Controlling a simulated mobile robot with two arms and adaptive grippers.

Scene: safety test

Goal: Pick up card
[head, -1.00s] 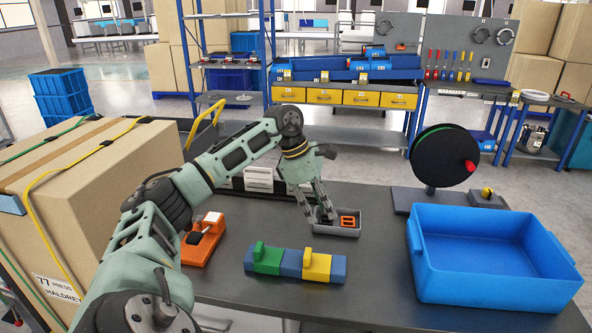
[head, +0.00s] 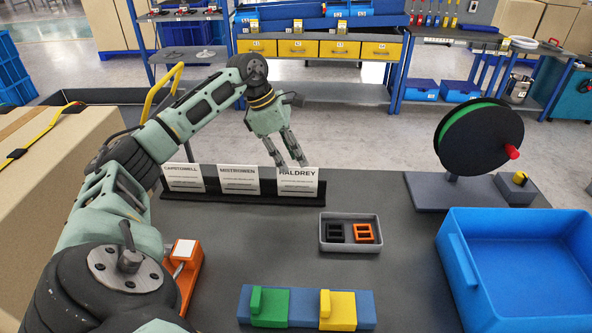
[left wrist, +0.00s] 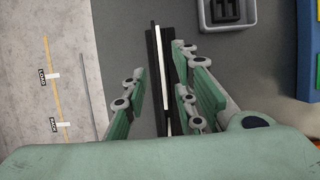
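Three white cards stand in a black rack (head: 240,197) at the back of the table: a left card (head: 184,178) with a small hard-to-read name, the MISTROMEN card (head: 239,181) in the middle and the HALDREY card (head: 298,183) on the right. Contact is not visible. My right gripper is not in view.
A grey tray (head: 350,249) holds a black and an orange piece. A blue block with green and yellow parts (head: 306,308) lies in front. A blue bin (head: 528,225) and a black reel (head: 478,137) stand right. A cardboard box (head: 75,175) and an orange device (head: 186,275) are left.

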